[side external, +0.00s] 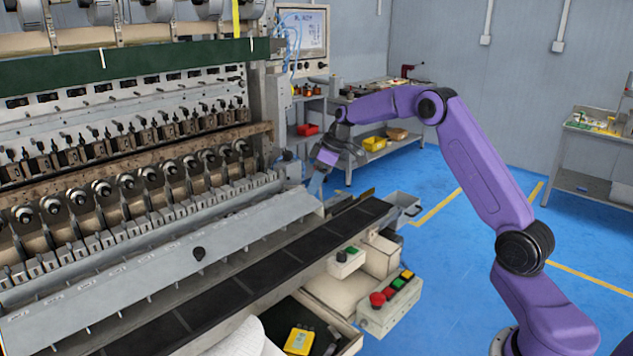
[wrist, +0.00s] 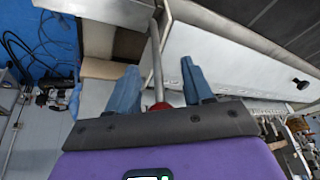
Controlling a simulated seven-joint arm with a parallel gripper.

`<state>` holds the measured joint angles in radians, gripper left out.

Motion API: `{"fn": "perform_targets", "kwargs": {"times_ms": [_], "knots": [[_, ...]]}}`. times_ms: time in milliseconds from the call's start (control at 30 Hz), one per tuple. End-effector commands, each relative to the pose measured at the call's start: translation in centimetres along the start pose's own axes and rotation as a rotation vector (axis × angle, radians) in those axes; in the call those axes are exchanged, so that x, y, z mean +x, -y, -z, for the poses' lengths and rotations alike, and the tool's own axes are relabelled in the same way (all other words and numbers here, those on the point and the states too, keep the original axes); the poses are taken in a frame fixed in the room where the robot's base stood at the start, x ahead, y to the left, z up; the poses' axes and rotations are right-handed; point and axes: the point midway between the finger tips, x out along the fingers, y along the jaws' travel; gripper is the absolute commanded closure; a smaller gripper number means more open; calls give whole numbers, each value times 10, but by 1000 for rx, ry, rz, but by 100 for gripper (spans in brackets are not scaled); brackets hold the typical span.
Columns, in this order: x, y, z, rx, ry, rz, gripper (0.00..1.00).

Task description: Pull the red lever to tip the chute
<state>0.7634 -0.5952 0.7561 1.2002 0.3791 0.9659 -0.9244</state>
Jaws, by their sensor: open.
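The red lever shows in the wrist view as a thin grey metal rod with a red knob (wrist: 160,106) at its near end. My gripper (wrist: 158,75) is open, with one blue finger on each side of the rod. The knob sits between the finger bases, partly hidden by the gripper body. I cannot tell whether either finger touches it. In the side view my gripper (side external: 318,186) is at the right end of the long grey chute (side external: 170,253), and the lever cannot be made out there. The chute also shows in the wrist view (wrist: 225,62), sloping, with a black knob on it.
A dark conveyor belt (side external: 290,254) runs along the front of the chute. The winder's row of spindles (side external: 125,181) stands behind it. A button box (side external: 388,304) and an open drawer with a yellow item (side external: 299,341) are in front.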

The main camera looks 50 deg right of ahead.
Motion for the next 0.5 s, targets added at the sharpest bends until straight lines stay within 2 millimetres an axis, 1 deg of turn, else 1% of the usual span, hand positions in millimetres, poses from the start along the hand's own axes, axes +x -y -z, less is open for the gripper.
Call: {"fn": "perform_targets", "kwargs": {"times_ms": [33,67,100,167,200,233,500], "knots": [[0,0,0,0,0,0,49],[0,0,0,0,0,0,52],[0,0,0,0,0,0,65],[0,0,0,0,0,0,85],[0,0,0,0,0,0,98],[0,0,0,0,0,0,100],[-1,1,-1,-2,-10,-5,100]]}}
